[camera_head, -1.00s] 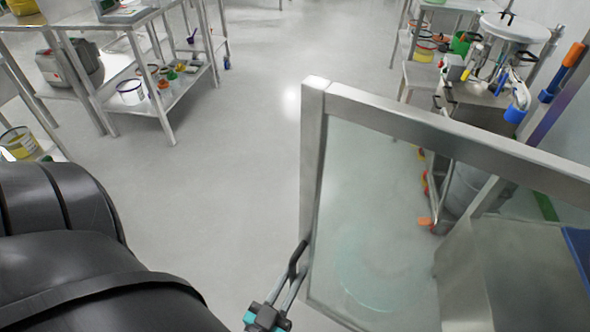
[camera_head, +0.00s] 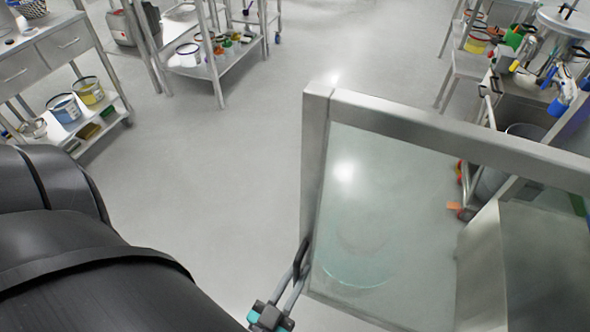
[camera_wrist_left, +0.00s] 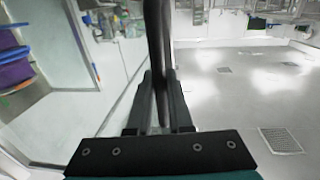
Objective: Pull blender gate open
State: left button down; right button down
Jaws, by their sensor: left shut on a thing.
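The blender gate (camera_head: 316,160) is a steel-framed panel with a clear pane, standing at the right half of the head view. Its dark handle (camera_head: 301,258) is on the near left post. My left gripper (camera_head: 285,292) is at the bottom of the head view, shut on this handle. In the left wrist view the handle (camera_wrist_left: 157,50) runs upright between the two fingers (camera_wrist_left: 160,100), with the gate's pane to its left. My right gripper is not in view.
Steel shelves with tubs (camera_head: 205,65) stand at the back left, and a drawer table (camera_head: 60,45) is at the far left. Carts with equipment (camera_head: 540,60) stand behind the gate at right. The floor (camera_head: 210,170) left of the gate is clear.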

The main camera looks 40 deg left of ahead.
pick_arm(q)
jog(key=c, duration=0.8)
grip_release()
jog(key=shift+c, duration=0.2)
jog(key=shift+s, duration=0.1)
jog(key=s+d, duration=0.2)
jog(key=s, duration=1.3)
